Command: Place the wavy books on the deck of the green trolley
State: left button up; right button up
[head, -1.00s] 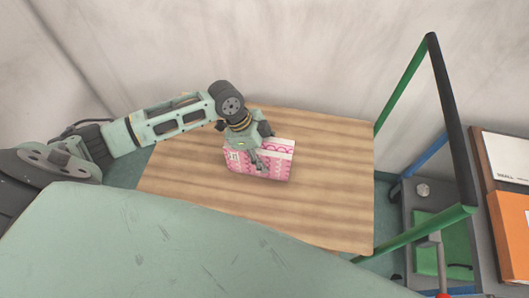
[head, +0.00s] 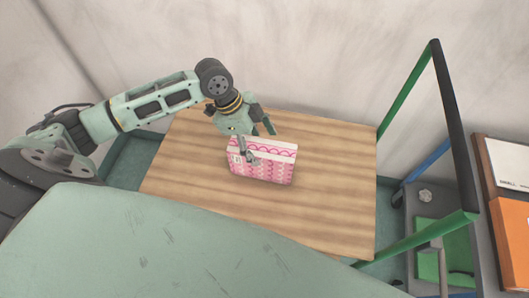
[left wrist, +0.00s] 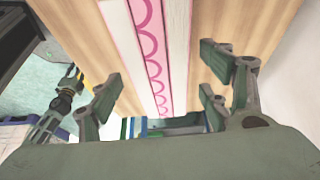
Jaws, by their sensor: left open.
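The wavy books (head: 262,172) are a pink and white block with a wavy pattern, standing on the wooden deck (head: 320,205) of the green trolley, near its middle. Their white top with a pink wavy line also shows in the left wrist view (left wrist: 150,40). My left gripper (head: 257,140) is open just above the books, its fingers apart on either side of their top edge and seemingly clear of them. The left wrist view shows the open fingers (left wrist: 160,82) with a gap to the books on both sides. My right gripper does not show in the head view.
The trolley's green and black handle frame (head: 457,125) rises at the deck's right end. Beyond it stands a grey shelf or cart with an orange item (head: 510,228) and a white item (head: 508,160). A pale wall is behind the deck. The deck around the books is bare.

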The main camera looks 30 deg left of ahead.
pick_arm(q)
jog(key=shift+v, duration=2.3)
